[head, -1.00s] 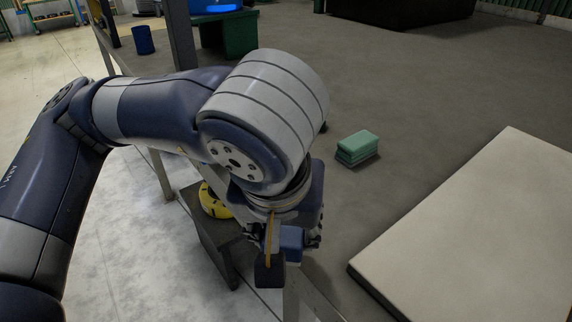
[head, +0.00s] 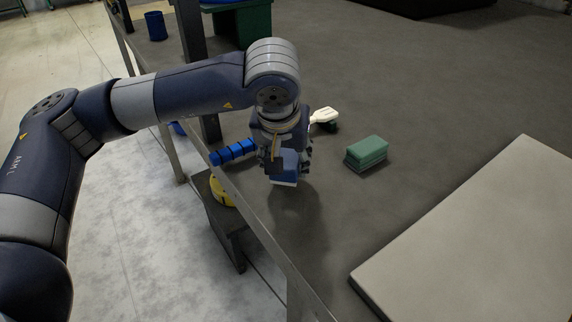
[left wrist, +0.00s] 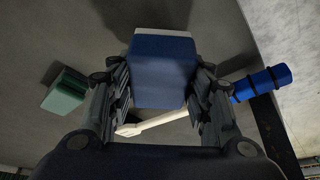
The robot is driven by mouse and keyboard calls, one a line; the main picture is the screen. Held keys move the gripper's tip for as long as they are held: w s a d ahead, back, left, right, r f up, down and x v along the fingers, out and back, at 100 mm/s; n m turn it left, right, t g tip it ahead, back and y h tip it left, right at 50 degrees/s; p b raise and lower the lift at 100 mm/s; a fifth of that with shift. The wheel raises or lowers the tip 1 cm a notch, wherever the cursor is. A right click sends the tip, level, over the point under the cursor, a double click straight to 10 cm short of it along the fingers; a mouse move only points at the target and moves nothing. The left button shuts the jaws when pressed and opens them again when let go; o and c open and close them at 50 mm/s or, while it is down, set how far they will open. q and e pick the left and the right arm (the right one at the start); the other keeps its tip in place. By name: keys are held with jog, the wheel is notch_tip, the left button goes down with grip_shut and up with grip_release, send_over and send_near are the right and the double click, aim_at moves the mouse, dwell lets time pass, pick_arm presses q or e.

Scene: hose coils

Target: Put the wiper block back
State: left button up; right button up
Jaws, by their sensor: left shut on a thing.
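The wiper block, a blue block with a white underside, is held in my left gripper (head: 286,165). The block (head: 284,180) hangs over the grey table (head: 430,110) near its left edge, with a shadow on the surface below. In the left wrist view the block (left wrist: 158,70) fills the space between the two fingers, which are closed on its sides. It looks clear of the tabletop. My right gripper is not in view.
A brush-like tool with a blue ribbed handle (head: 233,152) and white head (head: 324,116) lies behind my gripper. A yellow round thing (head: 221,191) sits below the edge.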

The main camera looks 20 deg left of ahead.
pick_arm(q)
notch_tip(320, 180, down, 3)
jog(key=shift+r+p, duration=0.1)
jog(key=shift+p, duration=0.65)
jog(key=shift+f, duration=0.3)
jog(key=shift+f+b, duration=0.2)
jog(key=shift+b, duration=0.1)
jog(key=o, duration=0.9)
jog(key=shift+o, duration=0.2)
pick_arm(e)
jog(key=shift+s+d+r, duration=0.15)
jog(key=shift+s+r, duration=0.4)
pick_arm(q)
jog(key=shift+r, duration=0.1)
